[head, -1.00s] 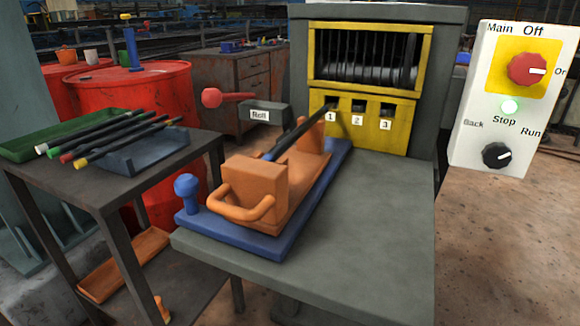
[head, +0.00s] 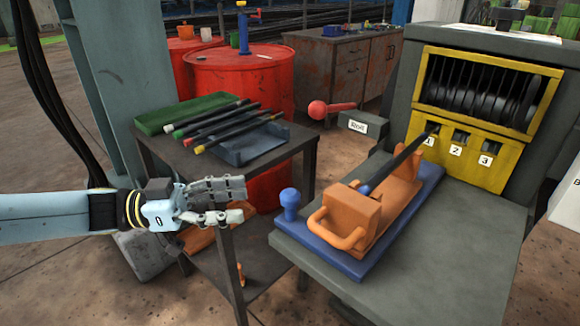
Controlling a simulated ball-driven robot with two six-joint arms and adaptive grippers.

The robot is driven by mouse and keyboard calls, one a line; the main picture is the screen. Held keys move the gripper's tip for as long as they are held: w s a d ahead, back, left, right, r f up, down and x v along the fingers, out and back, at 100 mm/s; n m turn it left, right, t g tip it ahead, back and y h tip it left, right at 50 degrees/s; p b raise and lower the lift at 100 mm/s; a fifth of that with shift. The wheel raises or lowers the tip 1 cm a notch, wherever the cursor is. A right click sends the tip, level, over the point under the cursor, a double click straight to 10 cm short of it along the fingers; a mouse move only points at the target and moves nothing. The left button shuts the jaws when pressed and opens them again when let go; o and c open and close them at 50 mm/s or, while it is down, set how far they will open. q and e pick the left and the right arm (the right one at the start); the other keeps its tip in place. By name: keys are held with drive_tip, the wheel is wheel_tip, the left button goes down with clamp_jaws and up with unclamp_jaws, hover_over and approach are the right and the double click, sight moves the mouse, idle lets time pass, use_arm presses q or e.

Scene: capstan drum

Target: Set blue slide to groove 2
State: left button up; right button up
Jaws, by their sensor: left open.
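The blue slide (head: 347,262) is a flat blue plate with a round blue knob (head: 290,203) at its near left corner. It lies on the grey machine table (head: 450,258). On it sits an orange carriage (head: 351,207) with a loop handle, holding a dark rod (head: 400,162). The rod points at groove 1 (head: 429,141) in the yellow panel. Groove 2 (head: 457,151) and groove 3 (head: 486,160) lie to its right. My left gripper (head: 240,203) is open and empty, left of the knob and apart from it. My right gripper is out of view.
A dark side table (head: 300,141) at left holds a green tray (head: 165,117), several rods and a blue-grey rack (head: 262,147). A red lever (head: 330,109) stands beside the box marked Roll (head: 365,122). Red drums (head: 240,80) stand behind.

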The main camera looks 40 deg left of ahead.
sight(293, 191)
use_arm(q)
drive_tip(key=shift+m+g, duration=0.4)
drive_tip(key=shift+g, duration=0.1)
drive_tip(key=x, duration=0.3)
drive_tip(key=r+x, duration=0.1)
drive_tip(key=x, duration=0.5)
drive_tip(key=shift+w+d+r, duration=0.25)
drive_tip(key=shift+d+r, duration=0.1)
drive_tip(key=shift+r, duration=0.05)
clamp_jaws()
drive_tip(key=shift+w+d+f, duration=0.1)
drive_tip(key=shift+w, duration=0.05)
